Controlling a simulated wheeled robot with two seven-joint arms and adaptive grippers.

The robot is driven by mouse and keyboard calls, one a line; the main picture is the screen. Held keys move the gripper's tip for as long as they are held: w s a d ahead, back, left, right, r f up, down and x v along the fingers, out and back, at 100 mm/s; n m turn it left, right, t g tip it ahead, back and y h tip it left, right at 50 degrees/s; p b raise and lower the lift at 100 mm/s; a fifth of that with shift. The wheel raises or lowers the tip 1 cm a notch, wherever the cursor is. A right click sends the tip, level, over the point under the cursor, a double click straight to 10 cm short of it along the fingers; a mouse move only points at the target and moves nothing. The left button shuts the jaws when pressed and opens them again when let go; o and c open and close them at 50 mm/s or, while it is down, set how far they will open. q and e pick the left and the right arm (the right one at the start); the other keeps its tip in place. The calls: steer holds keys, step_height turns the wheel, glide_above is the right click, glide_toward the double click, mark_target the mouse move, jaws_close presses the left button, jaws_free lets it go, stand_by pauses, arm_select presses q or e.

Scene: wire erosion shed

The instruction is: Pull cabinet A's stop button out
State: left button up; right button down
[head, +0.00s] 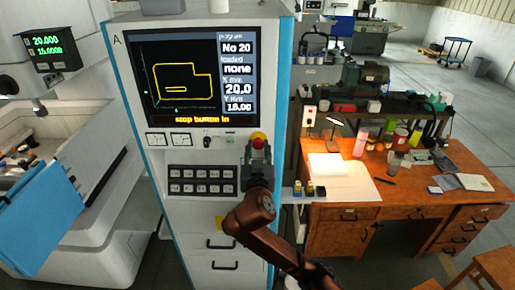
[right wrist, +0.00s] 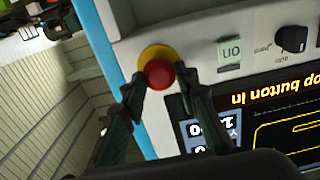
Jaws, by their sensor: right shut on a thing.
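Cabinet A (head: 205,235) is a tall white cabinet with blue edges. Its screen (head: 196,78) reads "stop button in". The red stop button (head: 257,143) on a yellow ring sits at the right of the panel below the screen. In the right wrist view the red stop button (right wrist: 159,74) lies between the fingertips, in front of its yellow ring. My right gripper (head: 257,158) is shut on the stop button, its fingers (right wrist: 160,85) one on each side of the red cap. My left gripper is not in view.
A black keypad (head: 202,179) and small switches (head: 181,139) are on the panel left of my gripper. A small shelf with bottles (head: 309,190) juts out at the cabinet's right. A wooden desk (head: 345,213) stands further right.

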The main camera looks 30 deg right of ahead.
steer(key=shift+a, duration=0.1)
steer(key=shift+s+a+p, duration=0.2)
steer(key=shift+s+p, duration=0.1)
steer(key=shift+s, duration=0.1)
steer(key=c, duration=1.9)
jaws_free()
steer(key=shift+f, duration=0.1)
steer(key=shift+c, duration=0.2)
steer(key=o, duration=0.3)
steer(key=shift+s+a, duration=0.1)
steer(key=shift+s, duration=0.05)
steer(key=shift+o, duration=0.6)
